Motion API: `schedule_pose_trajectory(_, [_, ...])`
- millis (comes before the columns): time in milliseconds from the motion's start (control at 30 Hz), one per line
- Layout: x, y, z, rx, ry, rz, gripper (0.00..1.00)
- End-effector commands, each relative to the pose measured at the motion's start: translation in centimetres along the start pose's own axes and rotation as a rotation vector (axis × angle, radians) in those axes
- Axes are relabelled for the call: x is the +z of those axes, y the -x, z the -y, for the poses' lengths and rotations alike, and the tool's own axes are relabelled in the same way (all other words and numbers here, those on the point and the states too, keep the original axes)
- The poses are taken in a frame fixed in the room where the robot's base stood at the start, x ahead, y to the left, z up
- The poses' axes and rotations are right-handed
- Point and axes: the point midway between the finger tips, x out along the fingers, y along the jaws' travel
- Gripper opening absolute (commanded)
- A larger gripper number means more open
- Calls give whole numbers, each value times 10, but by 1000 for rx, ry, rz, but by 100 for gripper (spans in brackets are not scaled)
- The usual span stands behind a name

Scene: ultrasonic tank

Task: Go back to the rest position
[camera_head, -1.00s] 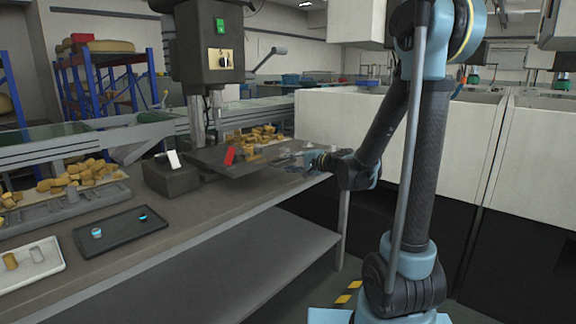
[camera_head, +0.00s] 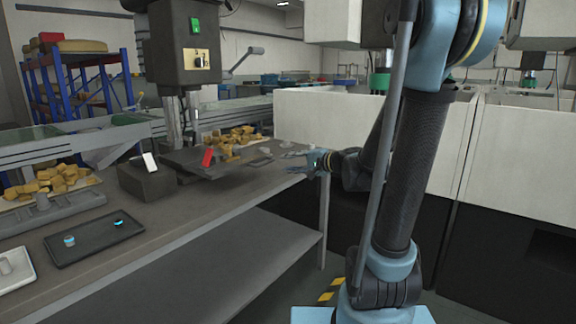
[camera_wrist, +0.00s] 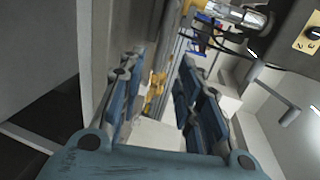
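My gripper (camera_head: 312,162) is at the far end of the grey workbench (camera_head: 170,232), beside its right edge and at about the height of its top. It also shows in the wrist view (camera_wrist: 163,68), where its two blue-grey fingers stand apart with nothing between them. The space between the fingers shows only the background. My arm bends down to it from the upper right in the head view.
A drill press (camera_head: 182,50) stands at the bench's back. A black tray (camera_head: 92,248) with two small blue-marked parts and a white tray (camera_head: 28,283) lie on the bench at left. Light machine walls (camera_head: 530,150) stand behind my arm on the right.

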Motion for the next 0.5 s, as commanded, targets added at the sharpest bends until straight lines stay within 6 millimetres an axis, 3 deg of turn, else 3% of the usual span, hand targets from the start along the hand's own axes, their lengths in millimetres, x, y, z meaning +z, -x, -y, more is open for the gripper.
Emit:
schedule_pose_trajectory(300, [3, 2, -2, 16, 14, 3, 32])
schedule_pose_trajectory(500, [26, 23, -28, 151, 123, 32, 32])
